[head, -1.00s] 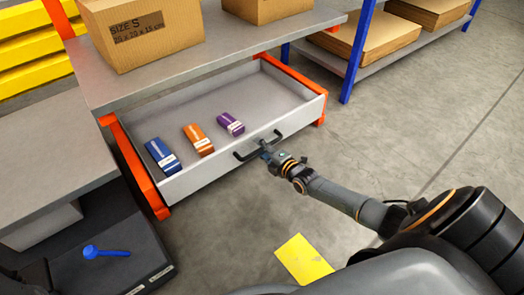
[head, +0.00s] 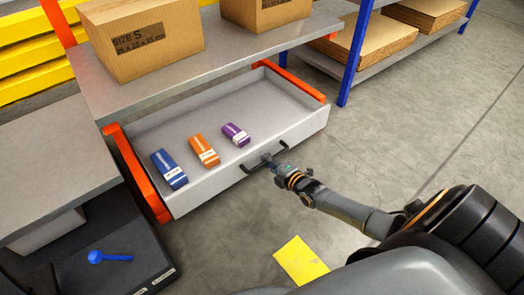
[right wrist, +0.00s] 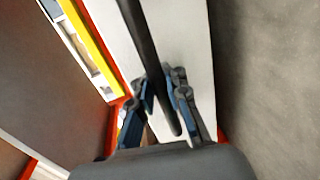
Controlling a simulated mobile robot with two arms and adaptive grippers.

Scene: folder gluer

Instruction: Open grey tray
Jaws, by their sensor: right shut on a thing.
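The grey tray (head: 297,134) is a drawer under the workbench, pulled partly out. It holds a blue (head: 169,170), an orange (head: 204,151) and a purple package (head: 236,134). A dark bar handle (head: 248,166) is on its front face. My right gripper (head: 270,161) is at the handle and shut on it. In the right wrist view, the handle (right wrist: 143,42) runs between the two fingers (right wrist: 160,108), in front of the pale tray front (right wrist: 192,45). My left gripper is out of view.
Cardboard boxes (head: 146,44) stand on the bench top (head: 215,62) above the tray. Orange rails (head: 137,172) flank the tray. A dark surface with a blue tool (head: 108,257) is at lower left. A yellow sheet (head: 301,261) lies on the open floor.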

